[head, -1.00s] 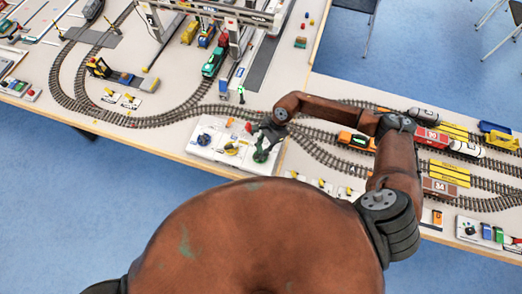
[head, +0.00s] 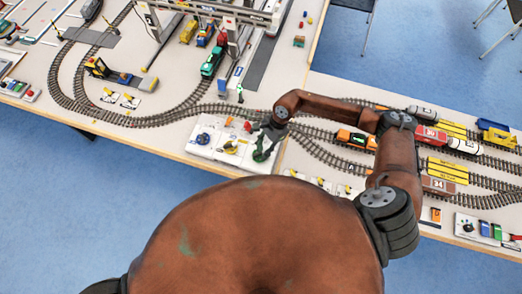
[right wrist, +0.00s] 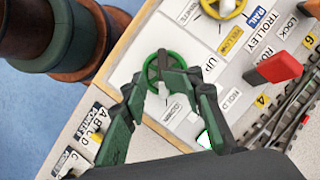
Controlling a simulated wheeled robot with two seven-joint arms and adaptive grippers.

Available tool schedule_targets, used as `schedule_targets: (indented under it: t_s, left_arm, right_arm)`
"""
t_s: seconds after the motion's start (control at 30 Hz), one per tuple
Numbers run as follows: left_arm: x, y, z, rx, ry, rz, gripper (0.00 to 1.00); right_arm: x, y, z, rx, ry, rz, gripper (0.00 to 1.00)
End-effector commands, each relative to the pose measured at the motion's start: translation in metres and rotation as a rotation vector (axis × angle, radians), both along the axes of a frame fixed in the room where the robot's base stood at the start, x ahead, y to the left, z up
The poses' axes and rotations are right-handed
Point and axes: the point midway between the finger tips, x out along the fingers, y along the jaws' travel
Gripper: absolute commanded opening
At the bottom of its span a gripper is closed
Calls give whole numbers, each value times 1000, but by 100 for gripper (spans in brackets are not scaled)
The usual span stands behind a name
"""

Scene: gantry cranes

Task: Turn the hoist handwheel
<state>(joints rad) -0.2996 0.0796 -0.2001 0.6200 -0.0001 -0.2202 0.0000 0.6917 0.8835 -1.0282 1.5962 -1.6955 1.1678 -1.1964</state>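A green handwheel (right wrist: 164,69) stands on the white control panel (right wrist: 148,35), with UP and DOWN labels beside it. In the head view the green handwheel (head: 261,153) is at the panel's right end, partly covered by my gripper. My right gripper (right wrist: 168,82) is over the wheel, its two green-and-dark fingers apart, one on each side of the wheel's near part. I cannot tell whether they touch the rim. In the head view my right gripper (head: 266,136) reaches down from above. My left gripper is not in view.
A yellow wheel (right wrist: 222,6) and a red lever (right wrist: 278,67) are on the same panel; a blue wheel (head: 203,138) is at its left end. Rail tracks (right wrist: 292,113) run close by. Trains (head: 430,140) stand to the right, under and beyond my arm.

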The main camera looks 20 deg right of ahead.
Motion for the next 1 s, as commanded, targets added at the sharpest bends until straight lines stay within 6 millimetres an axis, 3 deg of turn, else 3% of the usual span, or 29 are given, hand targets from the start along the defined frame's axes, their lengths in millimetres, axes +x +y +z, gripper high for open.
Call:
schedule_targets:
  t_s: [1.0]
  left_arm:
    - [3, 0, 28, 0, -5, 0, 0]
  right_arm:
    - [4, -24, 67, 3, -5, 0, 26]
